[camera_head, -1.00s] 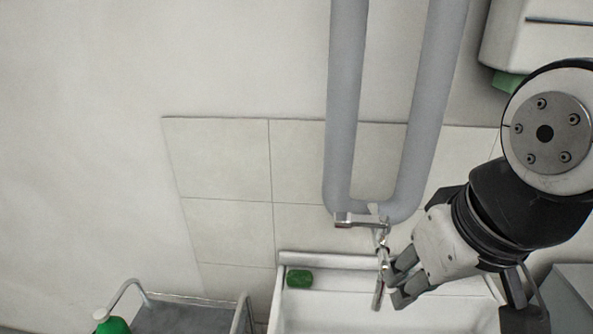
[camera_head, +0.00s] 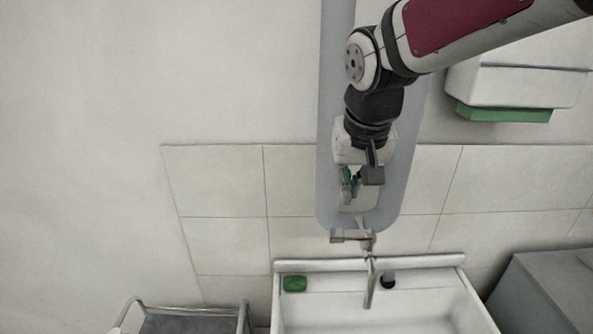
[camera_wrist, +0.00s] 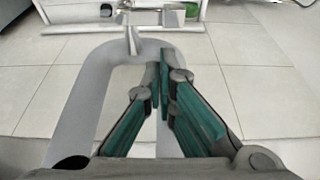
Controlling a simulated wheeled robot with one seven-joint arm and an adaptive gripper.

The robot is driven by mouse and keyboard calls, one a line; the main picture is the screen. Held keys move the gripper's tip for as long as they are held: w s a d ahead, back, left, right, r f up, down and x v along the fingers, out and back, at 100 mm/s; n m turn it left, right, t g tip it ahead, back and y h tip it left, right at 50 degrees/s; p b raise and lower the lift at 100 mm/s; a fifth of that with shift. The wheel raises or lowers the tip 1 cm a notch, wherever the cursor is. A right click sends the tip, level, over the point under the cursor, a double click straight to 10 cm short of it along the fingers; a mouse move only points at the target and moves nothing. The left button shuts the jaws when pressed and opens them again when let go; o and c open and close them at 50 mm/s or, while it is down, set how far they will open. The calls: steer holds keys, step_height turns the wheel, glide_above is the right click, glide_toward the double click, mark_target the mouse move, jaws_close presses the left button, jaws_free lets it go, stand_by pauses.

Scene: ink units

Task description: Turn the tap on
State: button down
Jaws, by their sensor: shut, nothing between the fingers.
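The metal tap (camera_head: 369,285) stands at the back of the white sink, its spout reaching out over the basin. Its short lever (camera_head: 349,236) sits at the top and points left in the head view. My gripper (camera_head: 352,198) is above the tap, in front of the grey pipes, pointing down and apart from the lever. In the wrist view my gripper's green-padded fingers (camera_wrist: 160,72) are together and hold nothing. The tap also shows past the fingertips in the wrist view (camera_wrist: 132,40), small and partly unclear.
The white sink (camera_head: 325,312) holds a green soap (camera_head: 295,284) on its left ledge and a dark round thing (camera_head: 388,281) right of the tap. The grey pipe loop (camera_head: 327,190) runs down the tiled wall. A white dispenser (camera_head: 520,85) hangs right. Grey furniture stands both sides.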

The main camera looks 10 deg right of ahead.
steer(key=x, duration=0.9)
steer(key=shift+w+f, duration=0.1)
steer(key=shift+f, duration=0.15)
steer(key=shift+a, duration=0.1)
steer(key=shift+s+n, duration=0.2)
steer(key=shift+n, duration=0.1)
